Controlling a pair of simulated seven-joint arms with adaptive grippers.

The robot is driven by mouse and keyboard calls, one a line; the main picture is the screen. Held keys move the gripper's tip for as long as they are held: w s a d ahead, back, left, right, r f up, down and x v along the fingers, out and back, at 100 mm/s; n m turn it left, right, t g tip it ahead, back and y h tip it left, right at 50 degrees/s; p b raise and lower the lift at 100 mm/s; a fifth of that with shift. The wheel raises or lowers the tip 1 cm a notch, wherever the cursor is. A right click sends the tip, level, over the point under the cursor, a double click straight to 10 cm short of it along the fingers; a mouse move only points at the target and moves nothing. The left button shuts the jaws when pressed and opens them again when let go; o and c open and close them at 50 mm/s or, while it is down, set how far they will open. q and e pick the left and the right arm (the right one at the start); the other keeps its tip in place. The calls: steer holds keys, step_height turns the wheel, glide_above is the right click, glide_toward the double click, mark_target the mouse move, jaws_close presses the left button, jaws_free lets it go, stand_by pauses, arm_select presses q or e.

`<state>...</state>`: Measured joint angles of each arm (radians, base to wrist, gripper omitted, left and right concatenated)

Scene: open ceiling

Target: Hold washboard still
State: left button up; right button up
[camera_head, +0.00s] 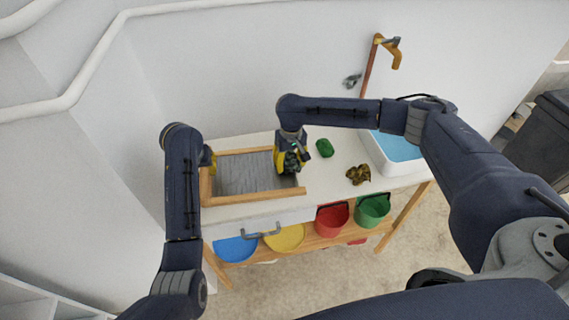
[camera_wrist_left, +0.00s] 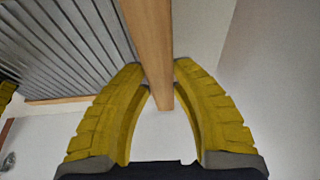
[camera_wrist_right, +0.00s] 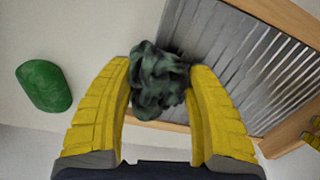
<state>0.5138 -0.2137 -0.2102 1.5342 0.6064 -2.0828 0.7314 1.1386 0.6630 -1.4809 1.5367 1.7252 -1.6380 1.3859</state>
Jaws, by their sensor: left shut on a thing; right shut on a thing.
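The washboard (camera_head: 246,172) lies on the white counter, a ribbed grey metal panel in a wooden frame. My left gripper (camera_head: 208,160) is shut on the left wooden rail of the washboard, and the rail (camera_wrist_left: 150,45) shows between its yellow fingers (camera_wrist_left: 160,85) in the left wrist view. My right gripper (camera_head: 290,165) is at the right side of the board. In the right wrist view its fingers (camera_wrist_right: 160,80) are shut on a crumpled dark green cloth (camera_wrist_right: 158,82), held over or against the board's edge; contact with the board is unclear.
A green soap-like block (camera_head: 325,148) and a crumpled brown-green cloth (camera_head: 358,175) lie on the counter. A white basin of blue water (camera_head: 398,150) stands at the right, by a copper tap (camera_head: 372,65). Several coloured buckets, one red (camera_head: 332,220), sit below the counter.

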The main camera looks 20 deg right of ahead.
mark_target(270, 169)
steer(key=a, duration=0.3)
steer(key=w+a, duration=0.1)
steer(key=a, duration=0.2)
steer(key=shift+w+a, duration=0.15)
steer(key=shift+a, duration=0.15)
steer(key=shift+s+d, duration=0.25)
steer(key=shift+d, duration=0.85)
steer(key=shift+s+d, duration=0.2)
steer(key=shift+d, duration=0.95)
steer(key=shift+s+d, duration=0.25)
steer(key=shift+d, duration=0.85)
steer(key=shift+w+a, duration=0.25)
steer(key=shift+a, duration=0.9)
steer(key=shift+w+a, duration=0.25)
steer(key=shift+a, duration=0.95)
steer(key=shift+w+a, duration=0.25)
steer(key=shift+a, duration=0.9)
steer(key=shift+s+d, duration=0.25)
steer(key=shift+d, duration=0.95)
steer(key=shift+s+d, duration=0.25)
steer(key=shift+d, duration=0.95)
steer(key=shift+s+d, duration=0.25)
steer(key=shift+d, duration=0.95)
steer(key=shift+a+r, duration=0.1)
steer(key=shift+r, duration=3.95)
steer(key=shift+f, duration=0.3)
